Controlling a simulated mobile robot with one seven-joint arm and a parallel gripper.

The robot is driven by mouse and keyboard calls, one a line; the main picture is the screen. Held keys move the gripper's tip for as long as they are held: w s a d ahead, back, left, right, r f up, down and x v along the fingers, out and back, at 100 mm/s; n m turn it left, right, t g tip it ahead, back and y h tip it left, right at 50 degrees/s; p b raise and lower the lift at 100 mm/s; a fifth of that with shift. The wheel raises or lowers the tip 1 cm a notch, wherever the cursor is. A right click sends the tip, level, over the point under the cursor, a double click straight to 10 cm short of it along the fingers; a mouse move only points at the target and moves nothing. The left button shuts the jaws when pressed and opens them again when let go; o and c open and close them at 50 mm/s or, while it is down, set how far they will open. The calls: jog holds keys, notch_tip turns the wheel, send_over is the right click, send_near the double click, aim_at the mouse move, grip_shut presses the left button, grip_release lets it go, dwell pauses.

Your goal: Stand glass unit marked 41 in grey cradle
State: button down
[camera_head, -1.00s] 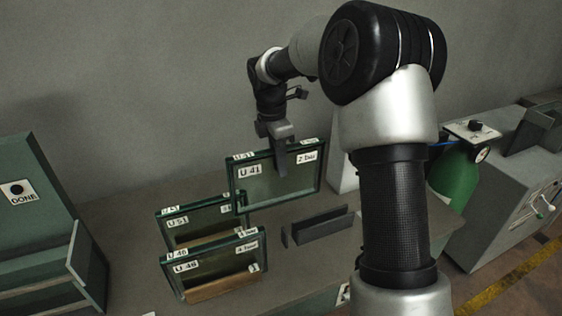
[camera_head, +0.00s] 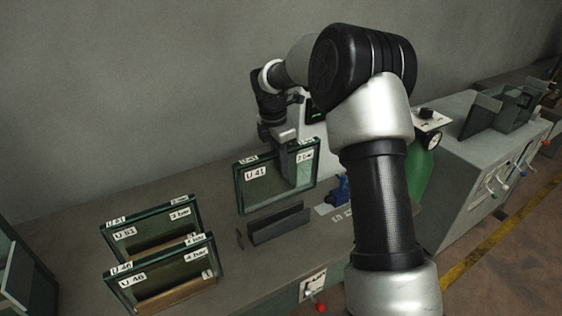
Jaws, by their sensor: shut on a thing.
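The glass unit marked U 41 (camera_head: 262,192) has a green edge frame and a "2 bar" label at its upper right. My gripper (camera_head: 287,160) is shut on its top edge, and it hangs upright. The grey cradle (camera_head: 279,224) is a low open channel on the bench, just below and in front of the unit in the picture. I cannot tell the exact gap between the unit's lower edge and the cradle. The fingertips are partly hidden by the arm and the glass.
Glass units U 51 (camera_head: 150,230) and U 46 (camera_head: 165,278) stand on the bench (camera_head: 80,200) to the left, in wooden supports. A blue fitting (camera_head: 341,190) sits right of the cradle, near my arm. A green cylinder (camera_head: 421,168) and a grey cabinet (camera_head: 470,150) are farther right.

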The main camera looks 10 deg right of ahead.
jog(key=b, duration=0.6)
send_over(281, 200)
jog(key=w, duration=0.1)
notch_tip(281, 200, down, 8)
jog(key=shift+w+f, duration=0.1)
jog(key=shift+f, duration=0.1)
jog(key=shift+f+b, duration=0.75)
jog(key=shift+f, duration=1.55)
jog(key=c, duration=1.6)
grip_release()
jog(key=shift+o, duration=0.2)
jog(key=shift+f, duration=0.15)
